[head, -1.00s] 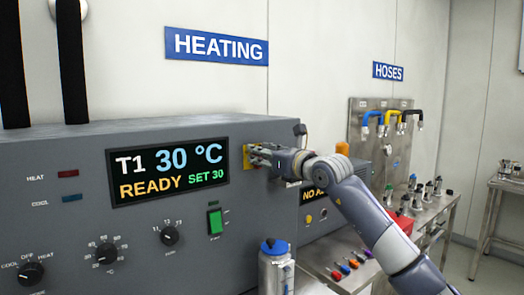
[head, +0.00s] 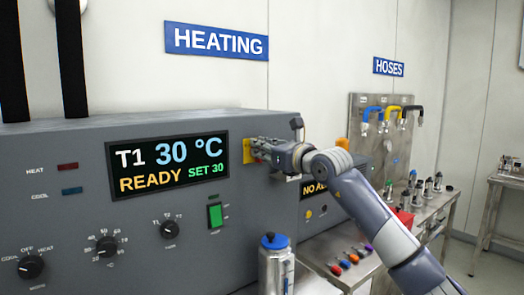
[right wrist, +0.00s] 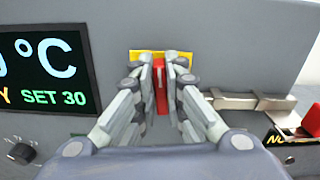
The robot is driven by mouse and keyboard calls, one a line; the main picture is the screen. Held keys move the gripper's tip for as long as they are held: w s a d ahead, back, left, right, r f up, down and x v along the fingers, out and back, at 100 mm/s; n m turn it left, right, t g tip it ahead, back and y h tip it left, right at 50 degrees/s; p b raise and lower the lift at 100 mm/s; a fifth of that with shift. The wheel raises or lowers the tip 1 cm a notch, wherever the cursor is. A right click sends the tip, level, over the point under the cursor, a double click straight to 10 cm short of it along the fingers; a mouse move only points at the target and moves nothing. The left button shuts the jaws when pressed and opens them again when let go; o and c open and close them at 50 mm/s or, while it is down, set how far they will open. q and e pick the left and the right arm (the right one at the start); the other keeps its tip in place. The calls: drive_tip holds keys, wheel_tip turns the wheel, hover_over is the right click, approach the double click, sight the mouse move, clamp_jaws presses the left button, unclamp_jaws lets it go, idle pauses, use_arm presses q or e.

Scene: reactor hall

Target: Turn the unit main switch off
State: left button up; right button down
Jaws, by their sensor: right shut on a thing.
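The unit main switch is a red handle (right wrist: 161,92) on a yellow plate (right wrist: 180,55), at the right end of the grey unit's front (head: 150,240). In the right wrist view the handle stands upright between the fingers of my right gripper (right wrist: 164,76), which is shut on it. In the head view my right gripper (head: 256,149) reaches the yellow plate (head: 247,151) from the right and hides the handle. The unit's display (head: 168,166) reads T1 30 °C, READY, SET 30. My left gripper is not in view.
A green rocker switch (head: 215,216) and several black knobs are on the unit's front. A bottle with a blue cap (head: 275,265) stands before it. To the right is a steel bench (head: 345,275) with small coloured parts and a hose rack (head: 365,105).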

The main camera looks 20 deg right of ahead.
drive_tip(key=n+b, duration=0.1)
drive_tip(key=n, duration=0.4)
drive_tip(key=a+f+n+b, duration=0.1)
drive_tip(key=n+b, duration=0.1)
drive_tip(key=n, duration=0.4)
drive_tip(key=n+b, duration=0.2)
drive_tip(key=n, duration=0.3)
drive_tip(key=shift+s+a+f+n, duration=0.15)
drive_tip(key=shift+s+f+n, duration=0.05)
drive_tip(key=shift+f+n, duration=0.1)
idle(0.4)
drive_tip(key=c, duration=1.7)
unclamp_jaws()
drive_tip(key=shift+o, duration=0.2)
drive_tip(key=v, duration=1.2)
